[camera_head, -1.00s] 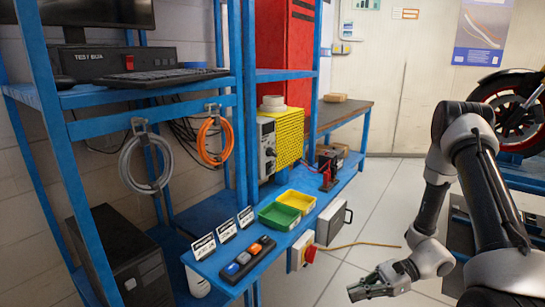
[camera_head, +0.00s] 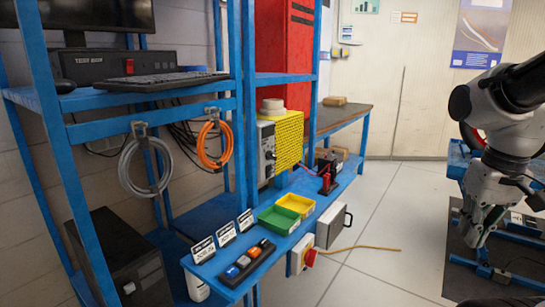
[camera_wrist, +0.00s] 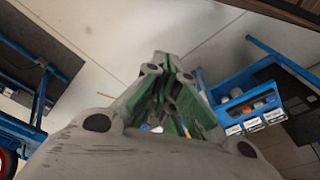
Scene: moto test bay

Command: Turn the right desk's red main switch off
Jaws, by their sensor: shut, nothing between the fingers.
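The red main switch (camera_head: 310,257) is a red knob on a pale box at the front edge of the blue bench, in the lower middle of the head view. Its exact turn position is too small to tell. My gripper (camera_head: 474,238) is shut and empty, pointing down at the right of the head view, well apart from the switch. In the wrist view my gripper (camera_wrist: 166,62) shows its green-lined fingers closed together over the floor. The blue bench (camera_wrist: 232,84) with white labels shows at right there; I cannot make out the switch.
Green and yellow trays (camera_head: 279,218) and a button box (camera_head: 246,262) lie on the bench. A grey case (camera_head: 333,226) hangs at its edge, with a yellow cable (camera_head: 365,248) on the floor. Open floor (camera_head: 385,220) separates bench and arm. A blue stand is at right.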

